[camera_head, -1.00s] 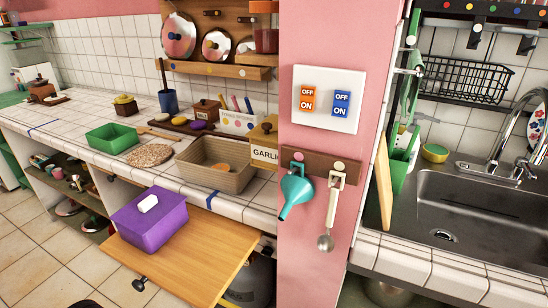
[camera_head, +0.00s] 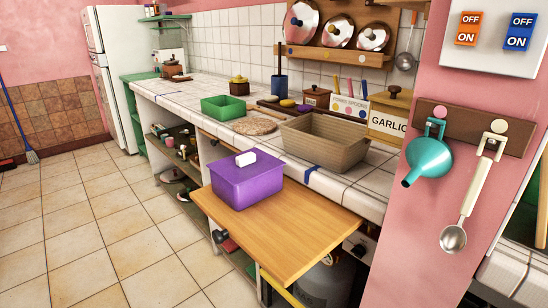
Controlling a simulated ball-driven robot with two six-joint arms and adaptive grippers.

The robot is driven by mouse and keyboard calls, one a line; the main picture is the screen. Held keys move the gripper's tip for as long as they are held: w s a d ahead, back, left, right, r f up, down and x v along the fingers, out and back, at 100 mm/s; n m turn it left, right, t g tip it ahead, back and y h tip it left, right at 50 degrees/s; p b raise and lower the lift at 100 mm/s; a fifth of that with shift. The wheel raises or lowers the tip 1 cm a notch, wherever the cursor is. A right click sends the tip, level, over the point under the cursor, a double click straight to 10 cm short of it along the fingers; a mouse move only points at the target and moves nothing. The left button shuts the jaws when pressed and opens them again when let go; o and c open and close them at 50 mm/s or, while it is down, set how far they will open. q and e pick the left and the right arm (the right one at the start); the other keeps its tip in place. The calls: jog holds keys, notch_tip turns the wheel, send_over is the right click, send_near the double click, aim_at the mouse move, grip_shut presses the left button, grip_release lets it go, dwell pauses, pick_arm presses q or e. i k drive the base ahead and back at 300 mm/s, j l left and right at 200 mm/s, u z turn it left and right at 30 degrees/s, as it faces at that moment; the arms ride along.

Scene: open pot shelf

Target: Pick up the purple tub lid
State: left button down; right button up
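A purple tub (camera_head: 245,187) stands on a pull-out wooden board below the counter. The lid appears to sit on the tub. Neither of my grippers shows in the head view.
The wooden board (camera_head: 290,242) juts out from the tiled counter (camera_head: 350,190). A tan basket (camera_head: 322,145), a green tray (camera_head: 223,108) and a garlic box (camera_head: 389,117) stand on the counter. A teal funnel (camera_head: 428,160) and a ladle (camera_head: 454,237) hang on the pink wall. The tiled floor (camera_head: 100,230) at left is clear.

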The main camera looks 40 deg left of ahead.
aim_at(239, 169)
jog(key=u, duration=1.5)
